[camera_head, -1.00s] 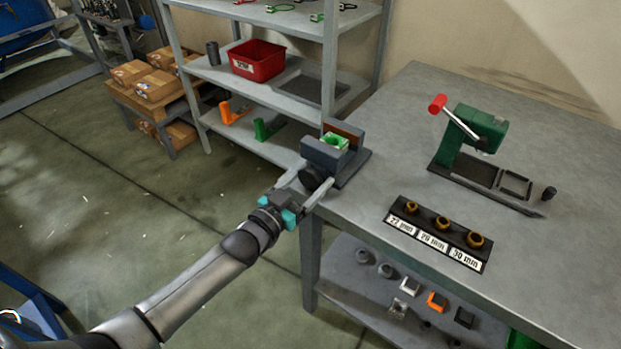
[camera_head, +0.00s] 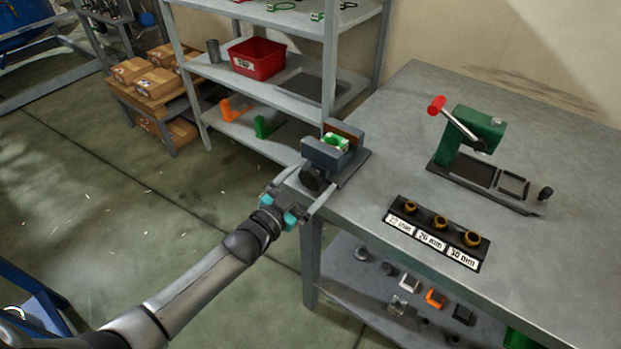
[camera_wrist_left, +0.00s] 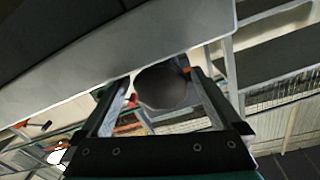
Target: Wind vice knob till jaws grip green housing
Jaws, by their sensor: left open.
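The vice (camera_head: 325,155) sits at the table's near left corner, with a grey front jaw and a brown-faced rear jaw (camera_head: 346,131). The green housing (camera_head: 336,143) stands between the jaws; whether both jaws touch it I cannot tell. The dark round vice knob (camera_head: 312,180) faces my left arm. My left gripper (camera_head: 316,179) is open, with one finger on each side of the knob. In the left wrist view the knob (camera_wrist_left: 163,88) shows between the two spread fingers (camera_wrist_left: 160,100), with a gap beside them. My right gripper is out of view.
A green press with a red-tipped lever (camera_head: 470,140) stands on the table (camera_head: 400,130). A labelled rack (camera_head: 437,235) of brass rings lies near the front edge. A shelf unit with a red bin (camera_head: 257,57) is behind the vice. Open floor lies left.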

